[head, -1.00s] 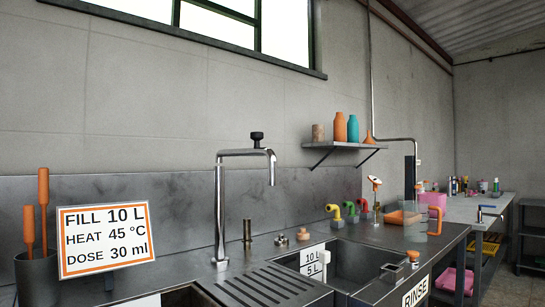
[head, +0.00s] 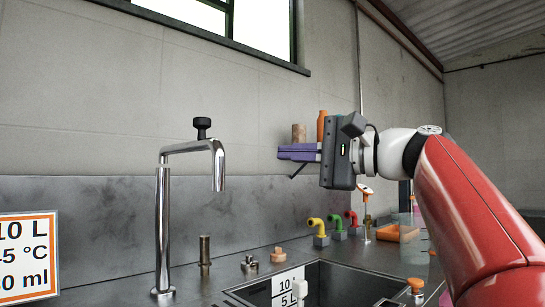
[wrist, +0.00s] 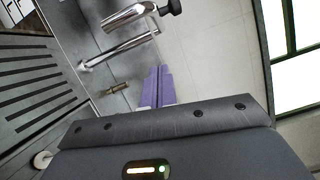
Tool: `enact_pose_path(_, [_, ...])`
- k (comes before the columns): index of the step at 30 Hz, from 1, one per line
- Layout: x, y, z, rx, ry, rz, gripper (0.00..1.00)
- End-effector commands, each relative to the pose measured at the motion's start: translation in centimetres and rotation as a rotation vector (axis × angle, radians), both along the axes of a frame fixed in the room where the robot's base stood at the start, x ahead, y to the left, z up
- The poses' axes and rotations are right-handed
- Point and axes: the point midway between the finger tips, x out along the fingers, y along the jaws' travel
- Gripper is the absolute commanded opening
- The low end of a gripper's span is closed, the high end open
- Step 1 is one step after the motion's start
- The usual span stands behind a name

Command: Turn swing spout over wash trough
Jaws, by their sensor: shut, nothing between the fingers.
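The swing spout (head: 189,147) is a chrome pipe on a tall upright post, with a black knob on top and a downturned outlet at its right end. It also shows in the wrist view (wrist: 125,47), toward the upper left. The wash trough (head: 335,283) is a dark sunken basin with a white litre-marked plate at its left side; the outlet hangs to the left of it. My gripper (head: 284,152) has purple fingers pointing left, closed together and empty. It is to the right of the spout, apart from it, at about the outlet's height. The fingers also show in the wrist view (wrist: 162,80).
A sign (head: 28,257) stands at the left. Yellow, green and red elbow taps (head: 335,223) sit behind the trough. A shelf with bottles is partly hidden behind my gripper. The air between spout and fingers is clear.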

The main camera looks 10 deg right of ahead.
Motion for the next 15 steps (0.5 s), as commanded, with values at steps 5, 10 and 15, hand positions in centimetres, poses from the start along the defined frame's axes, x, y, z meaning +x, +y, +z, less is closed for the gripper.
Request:
enact_pose_path(5, [2.2, 3.2, 0.1, 0.0, 0.001, 0.006, 0.0])
enact_pose_path(10, [4.4, 6.1, 0.3, -0.002, 0.001, 0.004, 0.0])
enact_pose_path(15, [3.4, 8.3, 0.6, -0.001, -0.003, 0.003, 0.0])
